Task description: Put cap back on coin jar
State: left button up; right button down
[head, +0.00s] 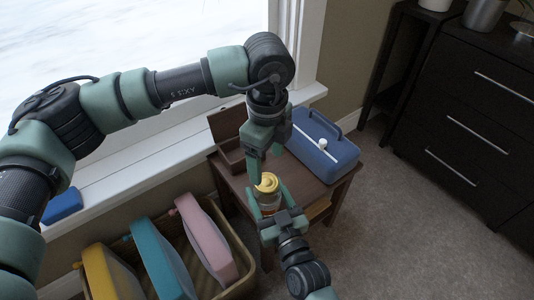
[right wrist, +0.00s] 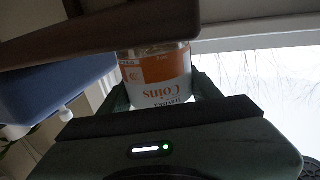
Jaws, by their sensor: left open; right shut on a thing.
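The coin jar (head: 270,208) stands near the front edge of the small brown table, with my right gripper (head: 266,204) shut around its sides. In the right wrist view the jar (right wrist: 158,72) shows an orange and white label reading "Coins", upside down, between the fingers. The yellow cap (head: 267,182) is at the jar's mouth; I cannot tell whether it sits fully down. My left gripper (head: 257,174) points down from above, open, with its fingertips close to the cap. Whether they touch it is unclear.
On the brown table (head: 312,190) are an open brown box (head: 228,158) and a blue case (head: 325,160) with a white knob. A basket (head: 240,262) with yellow, teal and pink items stands at the left. A dark dresser (head: 470,120) is at the right. Carpet between is clear.

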aim_at(267, 182)
pick_arm(q)
notch_tip(267, 182, down, 7)
jog(key=shift+r, duration=0.15)
